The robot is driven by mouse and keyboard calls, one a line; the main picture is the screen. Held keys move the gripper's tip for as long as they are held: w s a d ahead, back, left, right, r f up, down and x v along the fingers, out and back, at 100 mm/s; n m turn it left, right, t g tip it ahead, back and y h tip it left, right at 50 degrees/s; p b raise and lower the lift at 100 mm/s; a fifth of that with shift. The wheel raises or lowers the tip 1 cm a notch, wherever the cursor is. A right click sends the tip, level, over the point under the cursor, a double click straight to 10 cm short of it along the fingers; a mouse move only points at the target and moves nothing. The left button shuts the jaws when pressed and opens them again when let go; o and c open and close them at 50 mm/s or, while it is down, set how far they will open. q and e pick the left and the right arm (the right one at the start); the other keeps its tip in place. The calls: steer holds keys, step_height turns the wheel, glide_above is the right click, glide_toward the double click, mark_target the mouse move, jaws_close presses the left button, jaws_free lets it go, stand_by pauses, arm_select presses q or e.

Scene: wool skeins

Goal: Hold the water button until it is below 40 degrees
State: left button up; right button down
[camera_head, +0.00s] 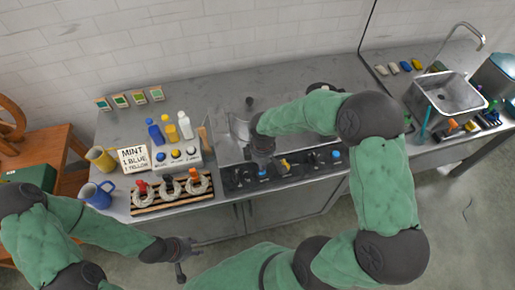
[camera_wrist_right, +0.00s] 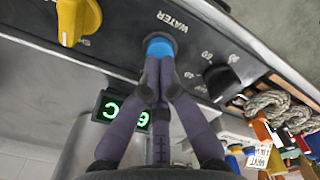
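The blue WATER button (camera_wrist_right: 160,47) sits on the dark control panel, beside its white label, in the right wrist view. It also shows as a small blue spot in the head view (camera_head: 263,174). My right gripper (camera_wrist_right: 161,82) has its fingertips drawn together at the button and appears to touch it; how far the button is pressed cannot be told. A small display (camera_wrist_right: 112,106) shows green digits upside down, partly covered by a finger, so the full reading cannot be made out. My left gripper (camera_head: 186,258) hangs empty in front of the counter, its fingers spread.
A yellow knob (camera_wrist_right: 78,20) and a black knob (camera_wrist_right: 221,80) flank the button. Skeins on a striped rack (camera_head: 172,194), bottles (camera_head: 170,130) and a MINT card (camera_head: 133,159) stand left of the panel. A sink (camera_head: 447,95) is at the right.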

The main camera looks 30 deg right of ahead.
steer(key=shift+f+b, duration=0.8)
steer(key=shift+f, duration=0.3)
stand_by(5.5)
step_height(320, 180, up, 7)
steer(key=p, duration=0.5)
steer(key=shift+r+p, duration=0.15)
steer(key=shift+p, duration=0.25)
steer(key=shift+s, duration=0.1)
